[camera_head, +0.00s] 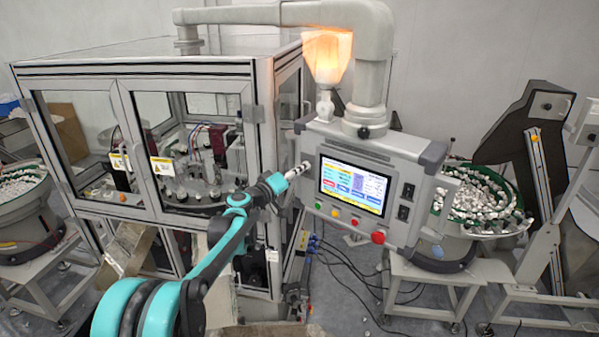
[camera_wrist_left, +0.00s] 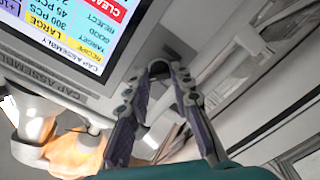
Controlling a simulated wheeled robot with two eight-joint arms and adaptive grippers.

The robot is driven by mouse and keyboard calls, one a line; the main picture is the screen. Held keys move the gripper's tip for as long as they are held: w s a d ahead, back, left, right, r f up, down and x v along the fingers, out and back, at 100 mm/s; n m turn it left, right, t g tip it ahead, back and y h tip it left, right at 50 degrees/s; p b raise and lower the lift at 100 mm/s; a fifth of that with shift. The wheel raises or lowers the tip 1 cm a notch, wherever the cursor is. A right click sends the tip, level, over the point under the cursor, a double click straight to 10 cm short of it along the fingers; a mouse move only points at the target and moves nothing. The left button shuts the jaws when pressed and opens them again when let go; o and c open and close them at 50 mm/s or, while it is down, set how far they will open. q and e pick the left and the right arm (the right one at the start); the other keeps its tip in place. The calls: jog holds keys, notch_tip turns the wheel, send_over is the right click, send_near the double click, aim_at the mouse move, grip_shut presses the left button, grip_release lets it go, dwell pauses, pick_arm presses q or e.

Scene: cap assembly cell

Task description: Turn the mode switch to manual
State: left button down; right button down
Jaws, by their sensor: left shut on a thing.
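The control panel (camera_head: 397,160) hangs from a grey arm and has a lit screen (camera_head: 352,184). Its bezel (camera_wrist_left: 60,86) also shows in the left wrist view. My left gripper (camera_head: 304,167) is at the panel's left edge, beside the screen. Its fingers (camera_wrist_left: 164,72) are closed in at the tips against the panel. They are shut on a small part there, taken as the mode switch, which the fingertips hide. I cannot tell its position. My right gripper is in neither view.
Several coloured buttons, with a red one (camera_head: 378,237), line the panel's lower edge. An orange lamp (camera_head: 327,58) glows above it. The glazed machine cabinet (camera_head: 258,190) stands at the left. Bowl feeders stand at both sides, one (camera_head: 450,245) behind the panel. Cables (camera_head: 350,262) lie on the floor.

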pick_arm(q)
jog(key=n+b, duration=0.2)
jog(key=n, duration=0.3)
jog(key=n+b, duration=0.3)
jog(key=n, duration=0.3)
jog(key=n+b, duration=0.2)
jog(key=n, duration=0.4)
jog(key=shift+f+b, duration=0.25)
jog(key=shift+b, duration=0.05)
jog(key=shift+n, duration=0.3)
jog(key=c, duration=1.3)
grip_release()
jog(key=shift+a, duration=0.1)
jog(key=v, duration=1.2)
